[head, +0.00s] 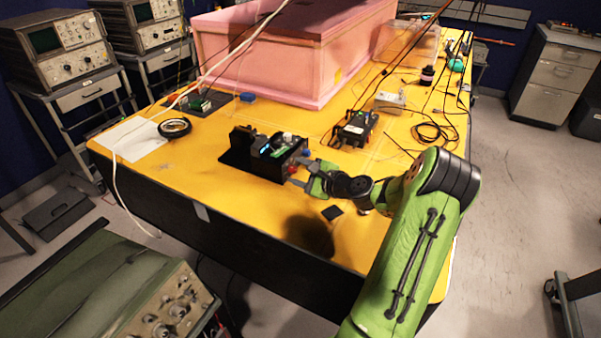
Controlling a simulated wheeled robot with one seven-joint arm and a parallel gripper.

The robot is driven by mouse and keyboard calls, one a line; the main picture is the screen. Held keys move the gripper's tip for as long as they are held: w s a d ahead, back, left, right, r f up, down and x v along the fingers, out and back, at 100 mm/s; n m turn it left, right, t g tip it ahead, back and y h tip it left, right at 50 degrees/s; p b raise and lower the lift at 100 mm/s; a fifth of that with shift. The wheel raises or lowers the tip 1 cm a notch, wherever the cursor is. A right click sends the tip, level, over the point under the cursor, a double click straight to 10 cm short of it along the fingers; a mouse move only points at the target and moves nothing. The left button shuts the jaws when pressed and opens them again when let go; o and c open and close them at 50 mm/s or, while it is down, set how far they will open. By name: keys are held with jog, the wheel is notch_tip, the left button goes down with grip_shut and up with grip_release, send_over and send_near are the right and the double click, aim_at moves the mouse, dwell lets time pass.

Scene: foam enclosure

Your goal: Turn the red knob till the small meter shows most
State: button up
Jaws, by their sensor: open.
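The red knob (292,169) is a small red spot on the right end of a dark device on the yellow table. The device (240,158) has a black base, with green and white parts on top. A small lit bluish display (265,151) on it may be the meter; its reading is too small to tell. My gripper (299,173) is at the right end of the device, its fingers open and close around or beside the red knob. I cannot tell whether they touch it. The fingers partly hide the knob.
A large pink foam box (270,55) stands at the back of the yellow table (190,165). A black box with cables (355,128) is behind my gripper. A round black-rimmed dial (174,127) lies at left.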

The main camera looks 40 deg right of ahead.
jog(key=shift+c, duration=0.5)
grip_shut()
jog(key=shift+r+p, duration=0.15)
jog(key=shift+p, duration=0.4)
jog(key=p, duration=0.2)
jog(key=shift+r+m+p, duration=0.2)
jog(key=shift+m+p, duration=0.1)
jog(key=shift+m, duration=0.1)
jog(key=m+y+p, duration=0.1)
jog(key=p, duration=0.2)
jog(key=shift+g, duration=0.4)
jog(key=m+p, duration=0.1)
jog(key=p, duration=0.2)
jog(key=shift+d+y+p, duration=0.1)
jog(key=shift+y+p, duration=0.2)
jog(key=shift+y, duration=0.1)
jog(key=shift+d+f+m+g+y+p, duration=0.1)
jog(key=shift+f+m+g+y+p, duration=0.2)
jog(key=shift+m+p, duration=0.65)
